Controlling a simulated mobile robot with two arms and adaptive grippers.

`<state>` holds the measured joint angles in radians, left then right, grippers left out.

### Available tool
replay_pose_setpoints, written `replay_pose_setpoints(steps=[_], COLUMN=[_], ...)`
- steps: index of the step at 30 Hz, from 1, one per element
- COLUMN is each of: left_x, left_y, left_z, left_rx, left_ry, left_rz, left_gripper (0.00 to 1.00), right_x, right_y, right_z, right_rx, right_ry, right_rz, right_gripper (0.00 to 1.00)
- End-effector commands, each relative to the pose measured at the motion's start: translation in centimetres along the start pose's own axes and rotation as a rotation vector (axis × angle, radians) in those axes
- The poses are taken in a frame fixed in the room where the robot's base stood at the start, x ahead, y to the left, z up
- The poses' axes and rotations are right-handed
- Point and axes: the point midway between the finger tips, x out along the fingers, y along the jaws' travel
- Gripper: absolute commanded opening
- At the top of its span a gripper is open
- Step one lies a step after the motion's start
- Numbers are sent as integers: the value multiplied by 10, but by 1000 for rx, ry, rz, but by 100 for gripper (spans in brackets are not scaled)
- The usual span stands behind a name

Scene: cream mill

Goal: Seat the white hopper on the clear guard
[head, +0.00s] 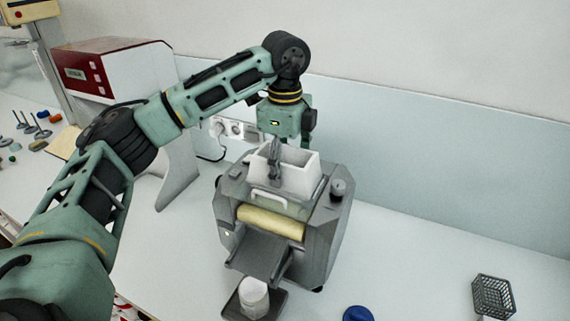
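The white hopper (303,178) is an open-topped box at the top of the grey mill. It looks upright. The clear guard (283,206) shows as a pale see-through piece with a white handle, just below the hopper and above the cream roller. I cannot tell whether the hopper touches the guard or is slightly above it. My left gripper (274,163) points down at the hopper's left side, its fingers close together and seemingly pinching the wall. The fingers hide part of that wall. My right gripper is out of view.
The grey mill (320,232) stands on the white table, with a white cup (254,292) under its chute. A blue round item (357,314) and a dark wire basket (493,296) are at right. A red and white machine (110,70) stands at back left. The table right of the mill is mostly clear.

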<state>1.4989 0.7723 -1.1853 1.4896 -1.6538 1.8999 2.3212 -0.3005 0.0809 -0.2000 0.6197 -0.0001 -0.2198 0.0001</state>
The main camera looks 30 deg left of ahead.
Motion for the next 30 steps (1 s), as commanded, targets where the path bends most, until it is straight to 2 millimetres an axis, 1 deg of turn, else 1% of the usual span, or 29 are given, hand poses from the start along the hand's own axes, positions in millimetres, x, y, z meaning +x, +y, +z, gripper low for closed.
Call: replay_pose_setpoints(steps=[8,9,15,26,29,30], left_x=[3,2,2,2,-5,-10], left_y=[0,0,0,0,-1,-1], left_z=[0,0,0,0,0,0], left_rx=[0,0,0,0,0,0], left_ry=[0,0,0,0,1,2], left_rz=[-1,-1,-1,0,-2,-3], left_gripper=[34,69,86,87,87,87], right_x=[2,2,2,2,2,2], right_y=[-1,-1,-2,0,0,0], right_z=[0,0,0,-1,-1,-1], right_rx=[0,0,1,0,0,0], right_ry=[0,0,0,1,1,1], right_rz=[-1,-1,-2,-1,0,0], right_gripper=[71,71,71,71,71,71])
